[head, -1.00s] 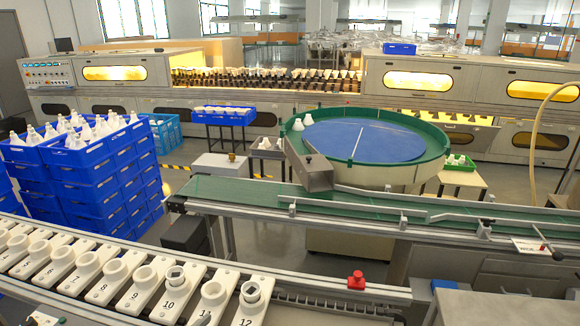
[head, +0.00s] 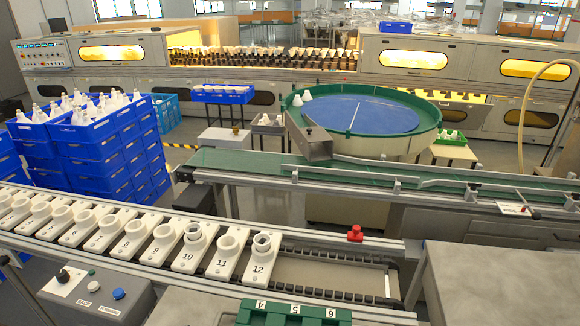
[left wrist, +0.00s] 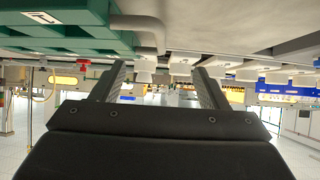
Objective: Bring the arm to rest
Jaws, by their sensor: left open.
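My left gripper (left wrist: 160,82) shows in the left wrist view, its two dark ribbed fingers apart with nothing between them. That view looks upside down. A green rack (left wrist: 70,35) fills its upper left, near the left finger; I cannot tell whether they touch. The same kind of green rack, with numbered slots (head: 290,313), shows at the bottom edge of the head view. Neither gripper shows in the head view.
A line of white numbered holders (head: 184,254) runs along the near conveyor, with a red button (head: 355,233) by it. A control box (head: 95,298) sits at lower left. Blue crates (head: 100,150) of bulbs stand left. A round blue-topped table (head: 360,115) stands behind the green belt (head: 400,180).

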